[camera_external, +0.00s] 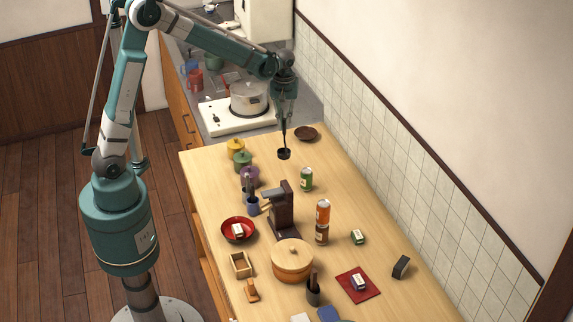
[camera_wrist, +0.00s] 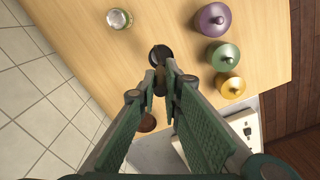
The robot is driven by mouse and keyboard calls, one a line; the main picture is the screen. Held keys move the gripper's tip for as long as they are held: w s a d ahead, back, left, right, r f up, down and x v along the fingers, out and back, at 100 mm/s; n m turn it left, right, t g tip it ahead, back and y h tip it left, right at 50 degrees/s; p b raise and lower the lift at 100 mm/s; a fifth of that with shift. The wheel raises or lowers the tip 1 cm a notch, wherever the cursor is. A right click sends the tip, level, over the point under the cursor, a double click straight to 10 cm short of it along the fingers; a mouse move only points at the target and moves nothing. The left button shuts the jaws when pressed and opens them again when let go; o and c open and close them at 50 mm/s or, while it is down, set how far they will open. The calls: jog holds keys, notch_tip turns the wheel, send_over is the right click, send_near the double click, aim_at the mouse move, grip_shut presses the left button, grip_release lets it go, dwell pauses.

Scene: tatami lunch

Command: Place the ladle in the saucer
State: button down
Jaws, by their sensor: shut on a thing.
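The ladle (camera_external: 284,153) is black with a small round bowl and a thin handle. It hangs upright, bowl down, from my gripper (camera_external: 285,122), above the far end of the wooden table. In the wrist view my gripper (camera_wrist: 161,78) is shut on the handle, and the ladle's bowl (camera_wrist: 160,53) shows just beyond the fingertips. A small brown saucer (camera_external: 306,134) lies near the table's far right corner, to the right of the ladle and a little farther back. In the wrist view the saucer (camera_wrist: 148,123) is partly hidden behind a finger.
Yellow (camera_external: 235,148), green (camera_external: 242,160) and purple (camera_external: 249,175) lidded pots stand along the left edge. A green can (camera_external: 306,179) stands nearer the middle. The tiled wall (camera_external: 380,130) borders the right side. A stove with a pot (camera_external: 249,98) is behind the table.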

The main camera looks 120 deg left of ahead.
jog(key=s+a+r, duration=0.1)
jog(key=s+a, duration=0.1)
jog(key=a, duration=2.8)
jog(key=shift+s+a+r+b, duration=0.2)
jog(key=shift+s+a+b, duration=0.15)
jog(key=shift+b, duration=0.1)
notch_tip(320, 180, down, 6)
jog(key=shift+f, duration=0.15)
jog(key=shift+f+p, duration=0.4)
jog(key=shift+f, duration=1.6)
